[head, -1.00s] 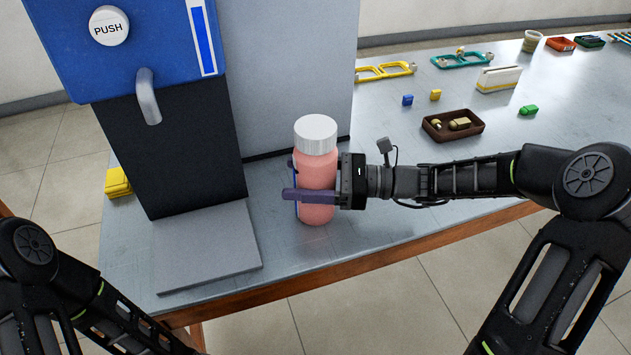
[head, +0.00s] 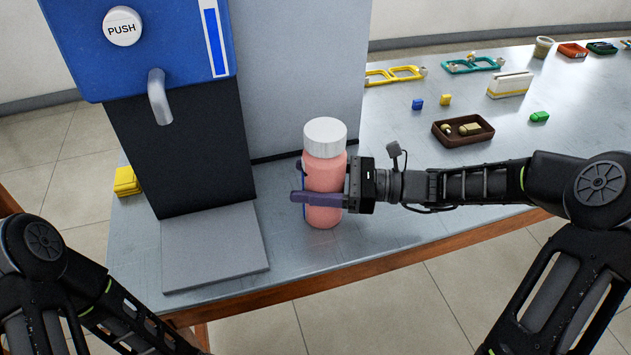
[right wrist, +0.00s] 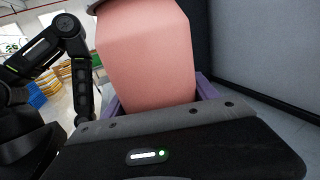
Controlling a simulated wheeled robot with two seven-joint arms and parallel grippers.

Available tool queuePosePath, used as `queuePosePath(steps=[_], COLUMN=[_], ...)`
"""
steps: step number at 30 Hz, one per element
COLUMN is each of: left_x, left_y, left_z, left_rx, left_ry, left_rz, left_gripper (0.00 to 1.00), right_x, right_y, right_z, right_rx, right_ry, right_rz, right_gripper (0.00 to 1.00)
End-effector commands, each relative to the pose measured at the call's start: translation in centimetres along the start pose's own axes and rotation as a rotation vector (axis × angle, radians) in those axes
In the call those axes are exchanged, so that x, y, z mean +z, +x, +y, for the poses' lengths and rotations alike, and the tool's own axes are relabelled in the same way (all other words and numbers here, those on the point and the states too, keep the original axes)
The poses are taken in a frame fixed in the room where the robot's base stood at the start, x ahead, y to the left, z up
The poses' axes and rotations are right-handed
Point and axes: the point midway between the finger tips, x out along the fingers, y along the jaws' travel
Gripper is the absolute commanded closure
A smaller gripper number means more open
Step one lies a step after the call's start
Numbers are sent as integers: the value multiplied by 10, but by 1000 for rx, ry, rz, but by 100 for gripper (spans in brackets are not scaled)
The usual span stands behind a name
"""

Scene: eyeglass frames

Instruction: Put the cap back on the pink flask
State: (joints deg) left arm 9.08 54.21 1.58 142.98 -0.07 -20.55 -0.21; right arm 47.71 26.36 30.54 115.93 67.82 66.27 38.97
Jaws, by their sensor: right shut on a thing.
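The pink flask (head: 325,174) stands upright on the table beside the dispenser, or just above it; I cannot tell which. A silvery-white cap (head: 325,136) sits on top of its neck, straight as far as the head view shows. My right gripper (head: 322,198) is shut around the flask's lower body from the right, its purple fingers on either side. In the right wrist view the pink flask (right wrist: 150,55) fills the space between the fingers, and the cap's underside edge barely shows at the top. My left arm is at the lower left; its gripper is out of view.
A blue and black dispenser (head: 180,150) with a spout and a grey base plate (head: 215,250) stands left of the flask. A brown tray (head: 463,140), small blocks and eyeglass frames (head: 395,76) lie farther back right. The table front is clear right of the flask.

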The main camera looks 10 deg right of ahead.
Motion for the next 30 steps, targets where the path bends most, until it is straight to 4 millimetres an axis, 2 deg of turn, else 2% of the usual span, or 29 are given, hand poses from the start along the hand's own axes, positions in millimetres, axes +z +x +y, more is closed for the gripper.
queuePosePath(steps=[8, 15, 21, 30], left_x=[0, 0, 0, 0], left_y=[-6, -13, -16, -16], left_z=[2, 5, 6, 6], left_rx=[0, 0, 0, 0], left_ry=[0, 0, 0, 0], left_rz=[0, 0, 0, 0], left_gripper=[7, 7, 7, 7], right_x=[28, 69, 94, 102], right_y=[0, 0, 0, 0], right_z=[0, 0, 0, 0], right_rx=[2, 2, 1, 1], right_ry=[-6, -7, -5, -2], right_rz=[-3, -3, -4, -5], right_gripper=[100, 100, 100, 100])
